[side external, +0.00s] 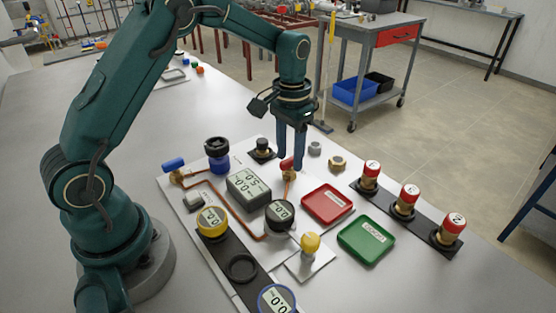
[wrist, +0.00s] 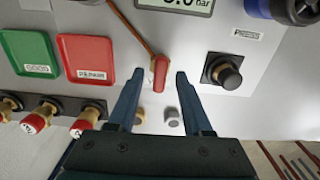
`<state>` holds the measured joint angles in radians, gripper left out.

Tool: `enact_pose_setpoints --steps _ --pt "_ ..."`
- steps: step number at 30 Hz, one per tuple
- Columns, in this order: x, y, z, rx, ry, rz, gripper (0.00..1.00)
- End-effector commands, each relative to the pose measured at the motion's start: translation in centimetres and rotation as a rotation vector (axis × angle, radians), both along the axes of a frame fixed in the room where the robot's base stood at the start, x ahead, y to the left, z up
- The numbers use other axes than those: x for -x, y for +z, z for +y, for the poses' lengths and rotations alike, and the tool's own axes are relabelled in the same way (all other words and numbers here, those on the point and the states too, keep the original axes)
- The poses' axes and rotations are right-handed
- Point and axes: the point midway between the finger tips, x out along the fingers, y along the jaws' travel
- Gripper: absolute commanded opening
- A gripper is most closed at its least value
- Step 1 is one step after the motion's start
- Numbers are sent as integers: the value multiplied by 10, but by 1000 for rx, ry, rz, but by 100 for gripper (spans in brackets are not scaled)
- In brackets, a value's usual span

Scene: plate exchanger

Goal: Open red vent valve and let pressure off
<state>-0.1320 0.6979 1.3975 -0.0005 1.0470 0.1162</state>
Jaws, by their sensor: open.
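The red vent valve handle (wrist: 160,72) stands on the board at the end of a copper pipe (wrist: 130,27). In the wrist view it lies between the two blue fingers, a little beyond their tips. It also shows in the side external view (side external: 287,163), partly hidden by a finger. My gripper (wrist: 155,82) is open, pointing down at the valve, with nothing held. In the side external view the fingers (side external: 291,168) come down right beside the handle; whether they touch it I cannot tell.
A black press knob (wrist: 229,77) stands close to the right finger. A grey gauge box (side external: 248,187), red tray (side external: 327,204) and green tray (side external: 366,240) are near. Several red-capped brass fittings (side external: 405,203) line a black strip at right. A blue-handled valve (side external: 174,165) is at left.

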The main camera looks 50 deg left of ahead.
Motion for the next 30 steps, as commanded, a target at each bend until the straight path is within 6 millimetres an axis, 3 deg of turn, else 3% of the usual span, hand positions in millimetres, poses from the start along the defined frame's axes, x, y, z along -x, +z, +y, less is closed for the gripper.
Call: enact_pose_setpoints --steps 12,24,30 --pt "-1 47 0 0 1 -4 50" --pt "-1 54 -1 -1 -3 -15 50" --pt "5 99 -9 -14 -23 -120 50"
